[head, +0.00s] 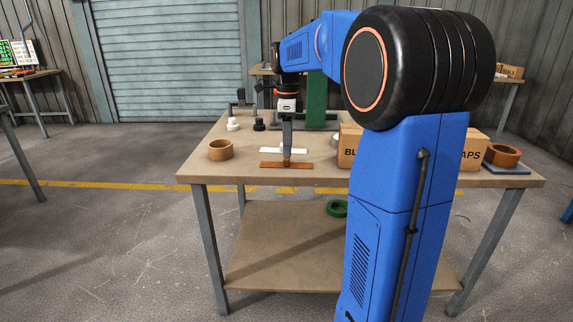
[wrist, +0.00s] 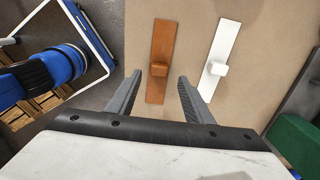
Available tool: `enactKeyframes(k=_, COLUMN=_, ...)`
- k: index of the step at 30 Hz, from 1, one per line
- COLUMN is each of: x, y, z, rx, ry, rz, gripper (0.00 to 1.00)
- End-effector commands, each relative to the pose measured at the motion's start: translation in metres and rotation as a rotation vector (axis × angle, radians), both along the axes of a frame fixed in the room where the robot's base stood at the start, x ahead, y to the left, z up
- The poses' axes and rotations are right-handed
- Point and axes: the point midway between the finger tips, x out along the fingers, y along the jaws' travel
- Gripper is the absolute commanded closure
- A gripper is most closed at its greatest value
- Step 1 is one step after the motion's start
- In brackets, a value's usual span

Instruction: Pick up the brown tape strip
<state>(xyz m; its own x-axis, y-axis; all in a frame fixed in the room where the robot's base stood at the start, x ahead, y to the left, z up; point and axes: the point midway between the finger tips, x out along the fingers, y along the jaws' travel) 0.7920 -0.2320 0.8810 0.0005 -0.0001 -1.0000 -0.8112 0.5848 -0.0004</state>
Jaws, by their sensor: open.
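The brown tape strip (head: 302,165) lies flat near the front edge of the workbench, in the head view. In the wrist view the brown strip (wrist: 162,35) runs lengthwise away from my gripper, with a small raised brown block on its middle. My gripper (wrist: 159,79) is open and empty, its fingers spread to either side of the strip. In the head view my gripper (head: 287,153) points down over the strip and hides part of it. I cannot tell how high the fingertips are above the bench.
A white strip with a block (wrist: 222,45) lies beside the brown one. The bench (head: 225,175) also holds a tan tape roll (head: 220,150), small white (head: 233,125) and black (head: 259,125) parts, and a cardboard box (head: 349,145). Bare bench lies between the roll and the strips.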

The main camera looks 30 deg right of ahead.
Motion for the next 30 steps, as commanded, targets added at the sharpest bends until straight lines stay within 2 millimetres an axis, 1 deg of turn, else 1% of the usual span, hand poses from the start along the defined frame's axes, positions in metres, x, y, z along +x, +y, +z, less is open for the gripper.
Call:
enactKeyframes(k=3, x=0.000, y=0.005, z=-0.018, rx=0.001, ry=0.003, rz=0.001, gripper=0.53)
enactKeyframes(k=7, x=0.000, y=0.004, z=-0.031, rx=0.000, ry=0.002, rz=0.000, gripper=0.53)
enactKeyframes(k=10, x=0.000, y=0.004, z=-0.036, rx=0.000, ry=0.002, rz=0.000, gripper=0.53)
enactKeyframes(k=17, x=0.001, y=0.004, z=-0.036, rx=0.001, ry=0.001, rz=0.000, gripper=0.53)
enactKeyframes(k=18, x=0.001, y=0.004, z=-0.036, rx=0.001, ry=0.001, rz=0.000, gripper=0.63)
enactKeyframes(k=20, x=0.001, y=0.004, z=-0.036, rx=0.001, ry=0.001, rz=0.000, gripper=0.77)
enactKeyframes(k=21, x=0.001, y=0.004, z=-0.036, rx=0.001, ry=0.001, rz=0.000, gripper=0.87)
enactKeyframes(k=22, x=0.001, y=0.004, z=-0.036, rx=0.001, ry=0.001, rz=0.000, gripper=0.94)
enactKeyframes(k=23, x=0.001, y=0.004, z=-0.036, rx=0.001, ry=0.001, rz=0.000, gripper=0.97)
enactKeyframes(k=30, x=0.001, y=0.004, z=-0.036, rx=0.000, ry=0.000, rz=0.000, gripper=0.97)
